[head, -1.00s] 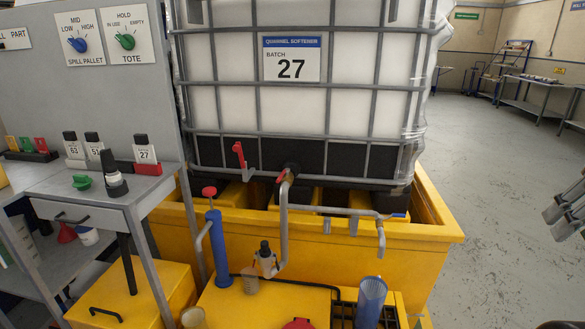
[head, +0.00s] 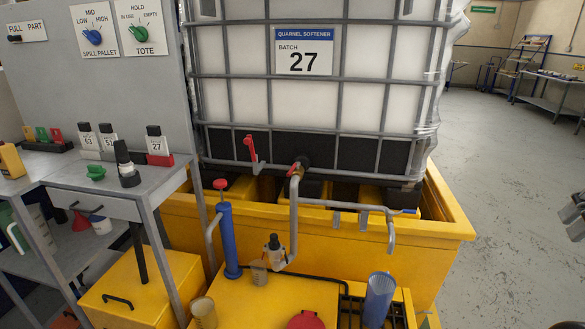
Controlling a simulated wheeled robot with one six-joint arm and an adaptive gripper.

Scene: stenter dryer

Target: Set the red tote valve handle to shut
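A red handle (head: 249,147) stands upright on a grey bracket in front of the tote's dark lower band, left of the outlet. The tote valve (head: 298,168) sits at the front of the tote, with a small red part beside it; I cannot tell how that part is set. A grey pipe (head: 293,215) runs down from the valve. The caged white tote (head: 235,103) carries a "Batch 27" sign.
The yellow spill pallet (head: 440,232) surrounds the tote's base. A grey side table (head: 62,190) is at left. The floor (head: 505,190) at right is mostly open.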

